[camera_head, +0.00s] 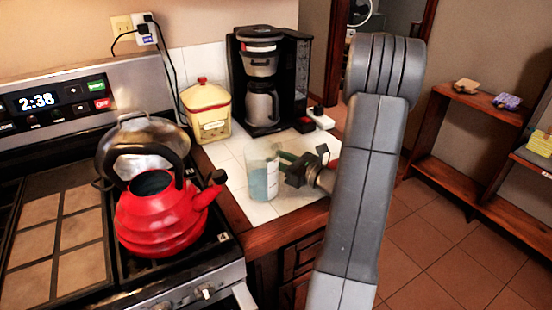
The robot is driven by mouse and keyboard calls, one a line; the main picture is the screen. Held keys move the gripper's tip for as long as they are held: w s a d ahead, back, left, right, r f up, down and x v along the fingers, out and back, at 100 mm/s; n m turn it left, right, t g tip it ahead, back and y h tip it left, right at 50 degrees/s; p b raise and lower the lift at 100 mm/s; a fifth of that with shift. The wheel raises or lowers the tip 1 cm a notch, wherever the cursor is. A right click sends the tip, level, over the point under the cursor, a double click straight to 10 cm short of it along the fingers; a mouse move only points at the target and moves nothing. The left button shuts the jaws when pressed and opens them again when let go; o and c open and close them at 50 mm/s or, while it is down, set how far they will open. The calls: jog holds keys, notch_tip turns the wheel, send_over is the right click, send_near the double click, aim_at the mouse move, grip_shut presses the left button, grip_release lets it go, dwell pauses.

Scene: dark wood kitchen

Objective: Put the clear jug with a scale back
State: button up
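The clear jug (261,181) is upright at the front left of the white-tiled counter, close to the stove. Its lower part looks bluish, and its scale is too small to read. My gripper (283,161) comes in from the right, with its greenish fingers level with the jug's upper part. The fingertips overlap the jug's right side in the picture. I cannot tell whether they are closed on it, or whether its base touches the tiles.
A red kettle (160,215) stands on the stove, with a metal lidded pan (122,137) behind it. A yellow canister (207,114) and a coffee maker (262,85) stand at the counter's back. A low wooden shelf (455,178) is at right. Bare tiles lie around the jug.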

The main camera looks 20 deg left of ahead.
jog(key=v, duration=1)
jog(key=shift+s+d+b, duration=0.15)
jog(key=shift+d+b, duration=0.15)
jog(key=shift+b, duration=0.05)
